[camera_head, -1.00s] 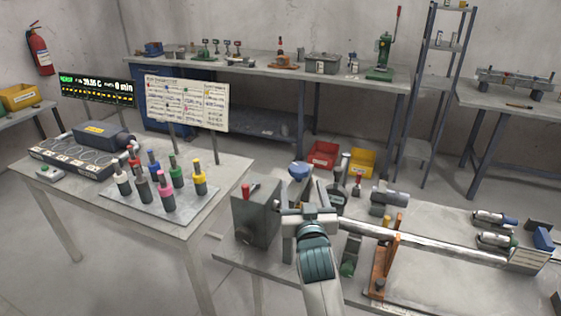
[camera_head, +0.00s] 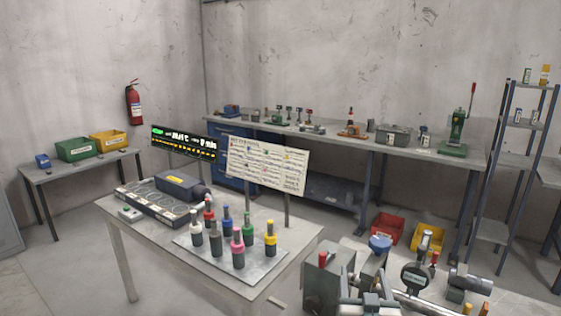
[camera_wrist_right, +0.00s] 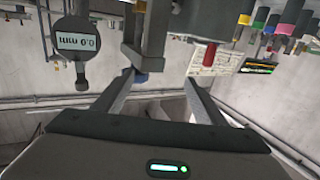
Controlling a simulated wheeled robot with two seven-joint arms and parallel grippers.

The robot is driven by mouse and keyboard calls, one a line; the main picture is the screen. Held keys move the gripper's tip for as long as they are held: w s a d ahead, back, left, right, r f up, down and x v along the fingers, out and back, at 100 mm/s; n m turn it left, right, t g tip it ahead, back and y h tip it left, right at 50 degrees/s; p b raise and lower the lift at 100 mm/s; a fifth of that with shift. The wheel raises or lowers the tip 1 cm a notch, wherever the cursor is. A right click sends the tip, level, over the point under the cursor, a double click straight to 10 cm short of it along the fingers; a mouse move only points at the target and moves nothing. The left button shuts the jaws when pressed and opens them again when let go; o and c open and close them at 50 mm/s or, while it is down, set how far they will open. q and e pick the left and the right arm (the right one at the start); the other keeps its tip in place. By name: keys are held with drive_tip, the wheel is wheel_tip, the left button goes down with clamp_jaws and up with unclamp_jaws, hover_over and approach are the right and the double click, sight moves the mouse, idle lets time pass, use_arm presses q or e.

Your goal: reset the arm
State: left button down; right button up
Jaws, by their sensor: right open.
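My right gripper (camera_head: 368,303) shows at the bottom edge of the head view, beside a grey box-shaped unit (camera_head: 322,283) with a red knob on top. In the right wrist view its two fingers (camera_wrist_right: 160,78) are spread open. Grey metal parts lie beyond and between them; I cannot tell whether the fingers touch these. A round digital gauge (camera_wrist_right: 78,45) reading 0.0 mm hangs upside down at left there; it also shows in the head view (camera_head: 415,276). A metal bar (camera_head: 415,301) runs right from the gripper. My left gripper is not in view.
A near table (camera_head: 140,225) holds a tray (camera_head: 195,252) of several coloured-top tools and a black unit (camera_head: 150,203). A display (camera_head: 185,143) and chart board (camera_head: 268,166) stand behind. Red (camera_head: 387,229) and yellow (camera_head: 428,238) bins sit beyond the gauge. The floor at left is clear.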

drive_tip(key=shift+g, duration=0.5)
drive_tip(key=s+f, duration=0.1)
drive_tip(key=s+d+f, duration=0.1)
drive_tip(key=f, duration=0.1)
drive_tip(key=shift+s+f, duration=0.2)
drive_tip(key=shift+f, duration=0.1)
drive_tip(key=s+d+f+g+y, duration=0.1)
drive_tip(key=s+f+g, duration=0.2)
drive_tip(key=s+f, duration=0.6)
drive_tip(key=s+f+n+g+y, duration=0.1)
drive_tip(key=s+f+g, duration=0.25)
drive_tip(key=s, duration=0.75)
drive_tip(key=s+f+n+g, duration=0.25)
drive_tip(key=s+f, duration=0.25)
drive_tip(key=s, duration=0.5)
drive_tip(key=s+f+g+y, duration=0.1)
drive_tip(key=s+f+g, duration=0.35)
drive_tip(key=s, duration=0.65)
wheel_tip(320, 180, down, 30)
drive_tip(key=s, duration=0.2)
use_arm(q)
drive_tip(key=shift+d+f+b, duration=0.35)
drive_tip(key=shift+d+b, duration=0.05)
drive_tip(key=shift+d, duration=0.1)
use_arm(e)
drive_tip(key=s+d+f+g, duration=0.1)
drive_tip(key=s+d+f, duration=0.2)
drive_tip(key=s+f, duration=1.4)
drive_tip(key=shift+n+g, duration=0.35)
